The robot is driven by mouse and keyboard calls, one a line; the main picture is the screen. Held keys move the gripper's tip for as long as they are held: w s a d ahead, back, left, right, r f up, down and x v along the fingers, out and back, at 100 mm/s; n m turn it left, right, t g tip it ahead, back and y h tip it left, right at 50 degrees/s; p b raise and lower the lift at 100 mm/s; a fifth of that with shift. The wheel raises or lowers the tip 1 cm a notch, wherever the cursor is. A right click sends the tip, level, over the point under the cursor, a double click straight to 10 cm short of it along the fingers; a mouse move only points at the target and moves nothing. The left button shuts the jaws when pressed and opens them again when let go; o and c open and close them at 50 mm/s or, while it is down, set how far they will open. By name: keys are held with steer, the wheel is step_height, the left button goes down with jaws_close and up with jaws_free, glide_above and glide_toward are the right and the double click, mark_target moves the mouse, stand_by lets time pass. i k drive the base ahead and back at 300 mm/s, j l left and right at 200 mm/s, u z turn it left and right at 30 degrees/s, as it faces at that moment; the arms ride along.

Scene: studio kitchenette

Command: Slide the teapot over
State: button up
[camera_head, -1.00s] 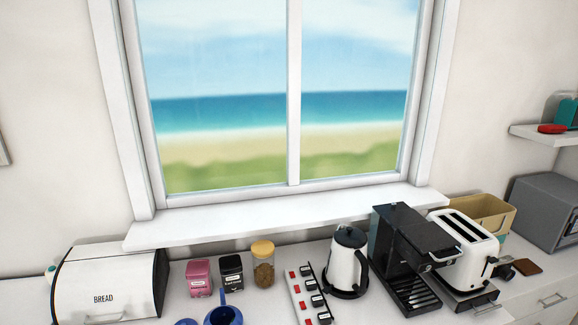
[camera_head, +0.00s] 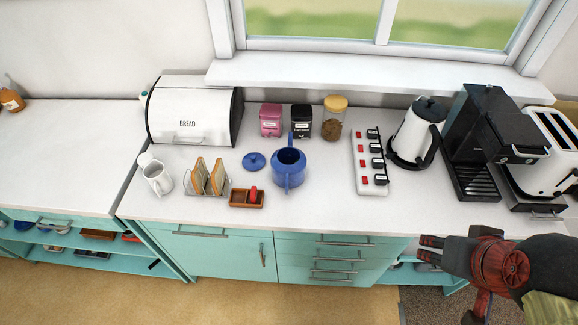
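The blue teapot (camera_head: 288,170) stands upright on the white counter, right of the middle of the worktop's left half. Its top is open, and a blue lid (camera_head: 254,161) lies on the counter to its left. My gripper (camera_head: 424,252) is at the lower right, in front of the counter's front edge and well to the right of the teapot, touching nothing. Its dark fingers point left; I cannot tell how far apart they are.
Around the teapot stand a wooden tray (camera_head: 233,204), toast rack (camera_head: 190,188), white jug (camera_head: 155,178), pink tin (camera_head: 270,121), black tin (camera_head: 302,123) and glass jar (camera_head: 333,125). A power strip (camera_head: 373,185) and kettle (camera_head: 415,130) are to the right. Counter between teapot and strip is clear.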

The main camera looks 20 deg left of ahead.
mark_target(287, 175)
steer(key=i+j+u, duration=0.4)
steer(key=j, duration=0.25)
steer(key=i+j+u, duration=0.45)
steer(key=k+j, duration=0.1)
steer(key=j, duration=0.05)
